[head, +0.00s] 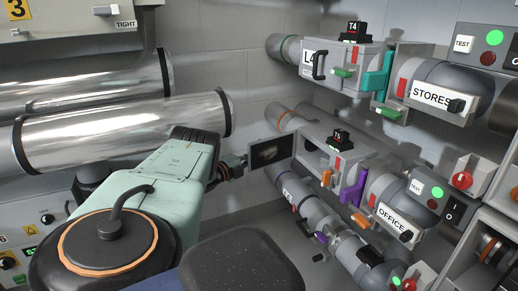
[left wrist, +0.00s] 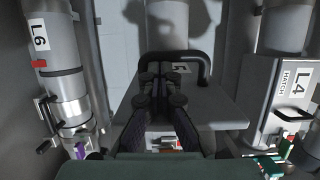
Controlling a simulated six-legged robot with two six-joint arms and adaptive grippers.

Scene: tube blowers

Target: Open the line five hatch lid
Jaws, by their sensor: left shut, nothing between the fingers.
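The line five hatch lid (head: 271,152) stands swung out to the left of its grey hatch box (head: 341,158), its dark inner face showing. The box mouth is open beside it. In the left wrist view the lid's grey outer face (left wrist: 212,112) fills the middle, with a black bar handle (left wrist: 206,66) and a partly covered label ending in 5. My left gripper (head: 238,166) is on the outer side of the lid, close to it. In the left wrist view its fingers (left wrist: 163,72) are shut, in front of the handle and label, with nothing between them. My right gripper is not in view.
The closed L4 hatch (head: 342,60) with a black handle is above line five. The L6 pipe (head: 302,196) runs below. An orange lever (head: 327,178) and a purple part (head: 355,189) sit by the line five box. Large metal cylinders (head: 120,128) lie left.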

